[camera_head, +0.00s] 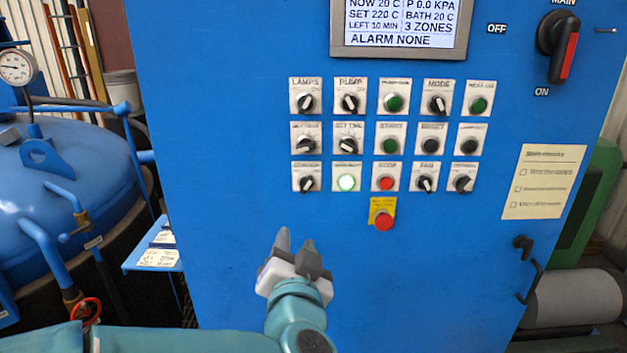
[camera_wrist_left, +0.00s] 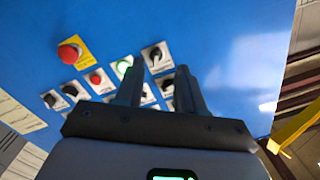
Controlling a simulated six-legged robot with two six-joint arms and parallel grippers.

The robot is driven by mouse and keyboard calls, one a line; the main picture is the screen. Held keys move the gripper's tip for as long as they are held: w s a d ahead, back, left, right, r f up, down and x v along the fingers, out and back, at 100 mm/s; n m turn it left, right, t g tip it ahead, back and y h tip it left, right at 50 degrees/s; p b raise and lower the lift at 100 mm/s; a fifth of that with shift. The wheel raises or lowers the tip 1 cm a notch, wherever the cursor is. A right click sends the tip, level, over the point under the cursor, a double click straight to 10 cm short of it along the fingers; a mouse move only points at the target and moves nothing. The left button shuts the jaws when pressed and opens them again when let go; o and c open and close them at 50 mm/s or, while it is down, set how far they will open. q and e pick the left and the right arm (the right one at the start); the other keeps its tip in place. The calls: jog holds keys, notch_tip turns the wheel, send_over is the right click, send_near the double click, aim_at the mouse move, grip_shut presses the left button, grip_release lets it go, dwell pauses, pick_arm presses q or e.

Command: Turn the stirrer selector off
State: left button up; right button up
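The stirrer selector (camera_head: 307,183) is most likely the black knob on a white plate at the left end of the bottom row; its label is blurred. Its pointer leans up and to the right. In the left wrist view it appears to be the black knob (camera_wrist_left: 155,56) beside the lit green button, above the gap between the fingers. My left gripper (camera_head: 297,252) is below the selector in the head view, apart from it. Its two dark fingers (camera_wrist_left: 158,88) are spread with nothing between them. My right gripper is not in view.
The lit green button (camera_head: 346,183), red stop button (camera_head: 386,183) and fan knob (camera_head: 425,184) share the row. A red mushroom button (camera_head: 383,221) on yellow sits below. A main switch (camera_head: 560,45) is at upper right.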

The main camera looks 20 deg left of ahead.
pick_arm(q)
notch_tip(320, 180, up, 4)
jog(key=s+d, duration=0.2)
jog(key=s, duration=0.1)
jog(key=t+h+p, duration=0.1)
jog(key=p, duration=0.3)
send_near(307, 186)
jog(key=x, duration=0.8)
jog(key=shift+w, duration=0.1)
jog(key=shift+w+a+r, duration=0.1)
jog(key=shift+w+a, duration=0.05)
jog(key=shift+w, duration=0.4)
jog(key=shift+s, duration=0.1)
grip_shut()
